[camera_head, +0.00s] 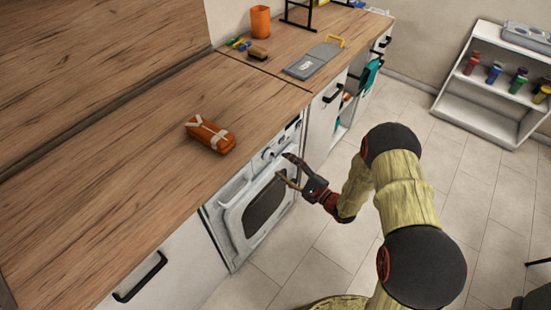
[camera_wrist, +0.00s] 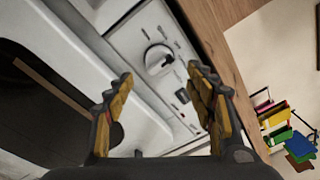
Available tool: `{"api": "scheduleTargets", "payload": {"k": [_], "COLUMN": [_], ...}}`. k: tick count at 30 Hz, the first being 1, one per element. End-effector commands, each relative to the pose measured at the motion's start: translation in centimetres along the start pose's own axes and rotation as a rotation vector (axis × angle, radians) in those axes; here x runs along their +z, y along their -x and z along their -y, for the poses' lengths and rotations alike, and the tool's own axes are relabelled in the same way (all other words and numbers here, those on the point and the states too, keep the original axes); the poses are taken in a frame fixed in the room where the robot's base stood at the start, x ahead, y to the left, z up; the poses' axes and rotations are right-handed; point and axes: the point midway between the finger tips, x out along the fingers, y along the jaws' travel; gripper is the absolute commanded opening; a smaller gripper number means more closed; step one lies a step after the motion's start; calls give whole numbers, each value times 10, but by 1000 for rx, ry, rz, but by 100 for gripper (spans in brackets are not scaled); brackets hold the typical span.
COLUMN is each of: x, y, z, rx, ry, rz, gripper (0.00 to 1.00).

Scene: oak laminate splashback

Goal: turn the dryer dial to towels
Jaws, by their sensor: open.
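The dryer (camera_head: 262,205) is a white front-loading machine under the counter, with a dark door window. Its dial (camera_wrist: 158,58) is a round white knob with a dark pointer mark, on the white control panel at the top of the front. The labels around the dial are too small to read. My gripper (camera_head: 288,170) is in front of the dryer's upper front, near the panel. In the wrist view my gripper (camera_wrist: 162,88) is open and empty, its yellow-and-black fingers apart, with the dial beyond and between the fingertips. I see no contact with the dial.
The wooden counter (camera_head: 110,150) runs above the dryer. An orange pouch (camera_head: 210,134) lies on it near the edge. A grey board (camera_head: 314,60) and orange cup (camera_head: 260,21) are further back.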

Motion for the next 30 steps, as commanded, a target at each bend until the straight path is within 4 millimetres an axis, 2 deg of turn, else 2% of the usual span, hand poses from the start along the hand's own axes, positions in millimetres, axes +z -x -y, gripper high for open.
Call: {"api": "scheduleTargets", "payload": {"k": [6,12,23,30], "x": [0,0,0,0], "y": [-36,-57,-64,-64], "z": [-2,-2,-1,-1], "rx": [2,2,2,2], "ry": [0,-2,-4,-4], "rz": [4,1,-1,0], "gripper": [55,55,55,42]}}
